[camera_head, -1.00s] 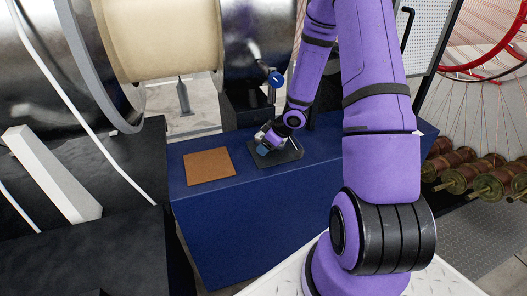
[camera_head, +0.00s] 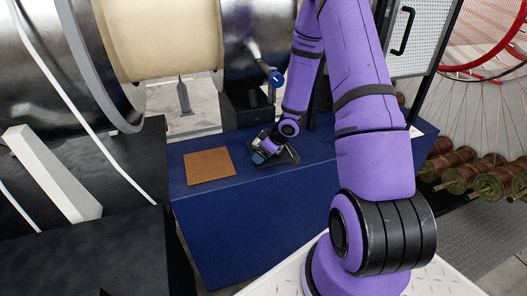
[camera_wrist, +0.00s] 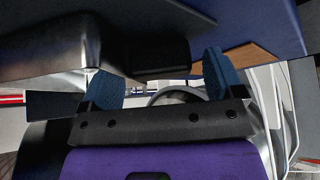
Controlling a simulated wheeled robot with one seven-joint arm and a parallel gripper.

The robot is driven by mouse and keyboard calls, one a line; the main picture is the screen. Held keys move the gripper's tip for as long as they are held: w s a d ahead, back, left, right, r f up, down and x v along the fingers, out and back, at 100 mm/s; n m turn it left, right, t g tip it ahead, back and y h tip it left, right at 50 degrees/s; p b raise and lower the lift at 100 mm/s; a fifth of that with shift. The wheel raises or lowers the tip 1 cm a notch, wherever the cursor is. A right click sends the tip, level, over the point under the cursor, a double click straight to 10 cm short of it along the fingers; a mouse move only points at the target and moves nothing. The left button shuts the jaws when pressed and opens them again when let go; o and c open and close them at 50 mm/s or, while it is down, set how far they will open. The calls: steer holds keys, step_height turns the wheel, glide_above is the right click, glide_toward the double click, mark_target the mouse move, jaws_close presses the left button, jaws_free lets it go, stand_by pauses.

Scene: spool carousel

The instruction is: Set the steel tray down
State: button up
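The steel tray (camera_head: 292,156) is a dark, shallow piece on the blue bench top, right of a brown square mat (camera_head: 210,166). It is partly hidden under my gripper (camera_head: 260,155), and I cannot tell whether it lies fully flat. In the wrist view, dark metal, likely the tray (camera_wrist: 45,50), fills the upper left with a rounded black end in front of my fingers. My gripper (camera_wrist: 163,82) has its two blue fingers wide apart there. The left fingertip is partly covered by the dark metal. I see no clear grip on it.
The blue bench (camera_head: 250,220) has free room at its right end. A large drum with a cream roll (camera_head: 160,40) stands behind to the left. A blue-knobbed post (camera_head: 276,78) rises behind the tray. Copper-coloured spools (camera_head: 465,172) lie at the right.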

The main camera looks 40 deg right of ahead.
steer(key=shift+r, duration=0.1)
steer(key=v, duration=1.2)
steer(key=shift+c, duration=0.2)
stand_by(2.2)
